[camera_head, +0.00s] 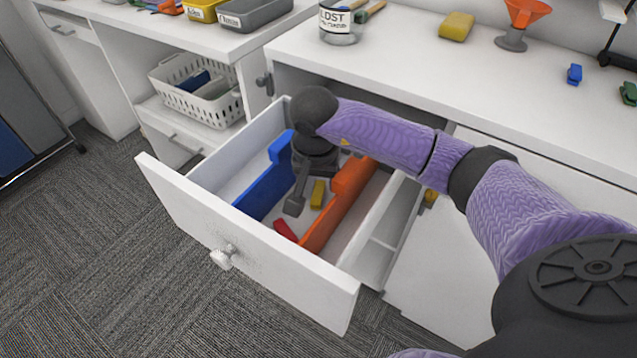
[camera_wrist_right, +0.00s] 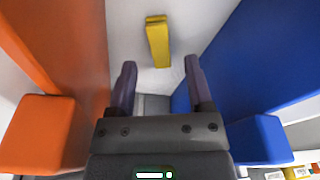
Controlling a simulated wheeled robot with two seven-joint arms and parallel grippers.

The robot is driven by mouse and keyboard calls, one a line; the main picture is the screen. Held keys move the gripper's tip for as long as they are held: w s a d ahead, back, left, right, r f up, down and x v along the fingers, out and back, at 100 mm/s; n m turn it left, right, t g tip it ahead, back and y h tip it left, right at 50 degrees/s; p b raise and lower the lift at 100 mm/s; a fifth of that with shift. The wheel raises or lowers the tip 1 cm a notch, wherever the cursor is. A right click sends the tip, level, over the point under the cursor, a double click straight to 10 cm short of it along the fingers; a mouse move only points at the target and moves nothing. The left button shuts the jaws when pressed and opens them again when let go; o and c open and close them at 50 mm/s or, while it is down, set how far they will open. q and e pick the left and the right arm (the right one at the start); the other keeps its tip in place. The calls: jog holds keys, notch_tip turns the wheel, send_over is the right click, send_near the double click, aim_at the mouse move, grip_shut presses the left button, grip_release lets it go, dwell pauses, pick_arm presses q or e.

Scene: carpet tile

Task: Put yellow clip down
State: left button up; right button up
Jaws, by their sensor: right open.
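The yellow clip (camera_head: 318,193) lies on the white drawer floor, between a blue divider (camera_head: 264,190) and an orange divider (camera_head: 338,208). In the right wrist view the yellow clip (camera_wrist_right: 158,42) is beyond my fingertips and apart from them. My right gripper (camera_head: 296,205) reaches down into the middle compartment of the open drawer. It also shows in the right wrist view (camera_wrist_right: 160,70), open with nothing between its fingers. My left gripper is in no view.
The open white drawer (camera_head: 245,268) juts out, with a red item (camera_head: 285,229) near its front in the middle compartment. The dividers stand close on both sides of my right gripper. The counter (camera_head: 420,62) above holds a jar (camera_head: 340,22), a yellow block (camera_head: 457,27) and an orange funnel (camera_head: 522,14).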

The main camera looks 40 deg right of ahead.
aim_at(316, 201)
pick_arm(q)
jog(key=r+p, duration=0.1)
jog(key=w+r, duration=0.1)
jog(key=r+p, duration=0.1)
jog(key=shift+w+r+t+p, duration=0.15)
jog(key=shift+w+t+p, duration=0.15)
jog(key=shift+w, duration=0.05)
pick_arm(e)
notch_tip(316, 201, up, 9)
jog(key=s, duration=0.1)
jog(key=shift+a, duration=0.45)
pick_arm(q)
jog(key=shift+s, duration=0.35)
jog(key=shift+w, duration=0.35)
